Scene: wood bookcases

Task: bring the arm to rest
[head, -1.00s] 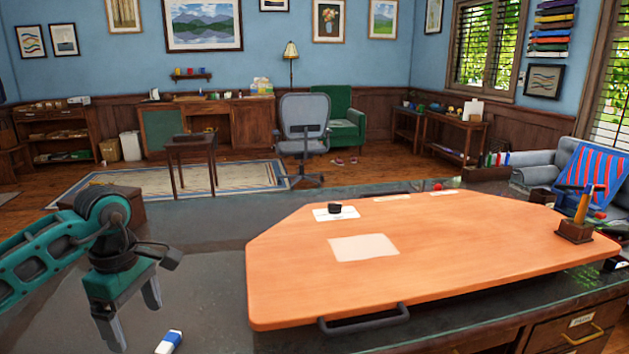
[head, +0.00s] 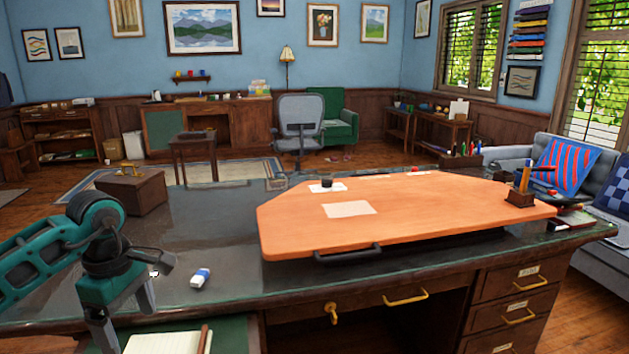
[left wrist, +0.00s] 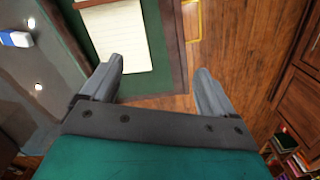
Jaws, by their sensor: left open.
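My left gripper (head: 128,318) is at the lower left of the head view, on a teal arm that comes in from the left. Its two grey fingers point down near the front edge of the dark desk (head: 200,235). In the left wrist view the fingers (left wrist: 160,92) are spread apart with nothing between them. A notepad (left wrist: 118,38) on a green surface lies beyond them, and it also shows at the bottom of the head view (head: 160,343). My right gripper is in neither view.
A blue and white eraser (head: 201,277) lies on the desk right of my gripper. An orange board (head: 400,220) with a dark handle (head: 347,254) covers much of the desk. A pen holder (head: 521,196) stands at its right end. Open drawers (head: 510,300) are not seen; the fronts look shut.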

